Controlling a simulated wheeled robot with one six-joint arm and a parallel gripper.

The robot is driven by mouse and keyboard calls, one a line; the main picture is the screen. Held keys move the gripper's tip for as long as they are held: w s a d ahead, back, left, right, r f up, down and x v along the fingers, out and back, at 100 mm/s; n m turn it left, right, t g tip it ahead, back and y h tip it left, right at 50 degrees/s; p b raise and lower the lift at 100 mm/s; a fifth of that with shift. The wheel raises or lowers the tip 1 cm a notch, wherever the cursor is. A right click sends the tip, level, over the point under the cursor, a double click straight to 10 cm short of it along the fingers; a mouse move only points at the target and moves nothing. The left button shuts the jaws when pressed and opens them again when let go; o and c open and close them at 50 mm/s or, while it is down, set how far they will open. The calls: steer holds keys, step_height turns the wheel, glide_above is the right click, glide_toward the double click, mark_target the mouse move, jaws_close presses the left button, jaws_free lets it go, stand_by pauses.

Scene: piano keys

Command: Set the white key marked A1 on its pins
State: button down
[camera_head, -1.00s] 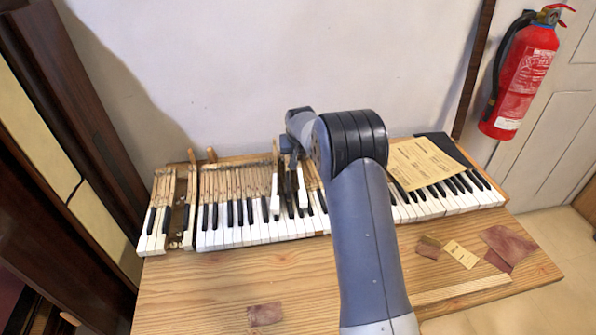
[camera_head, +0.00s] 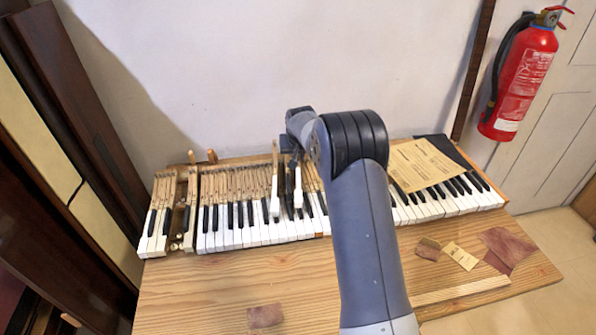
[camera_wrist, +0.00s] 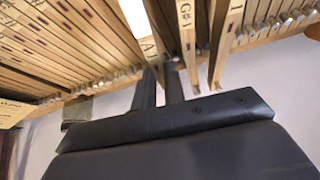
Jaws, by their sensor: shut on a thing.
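The white key marked A1 (camera_head: 298,199) is a long wooden stick with a white front. It also shows in the wrist view, where a letter A is readable on its wood (camera_wrist: 149,49). My gripper (camera_head: 289,146) is shut on its rear part, and its two dark fingers (camera_wrist: 160,82) show in the wrist view. The key is among its neighbours, with its white front standing out over the row. I cannot tell whether it touches its pins, which are hidden. The key marked G#1 (camera_wrist: 186,22) lies beside it.
Another long key with a white front (camera_head: 275,207) stands out just left of the held one. Rows of keys (camera_head: 235,236) lie on both sides. A paper sheet (camera_head: 425,164) covers keys at right. Cloth scraps (camera_head: 265,316) lie on the wooden bench (camera_head: 205,300).

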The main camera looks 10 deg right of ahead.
steer(key=shift+r+p, duration=2.3)
steer(key=shift+r, duration=1.6)
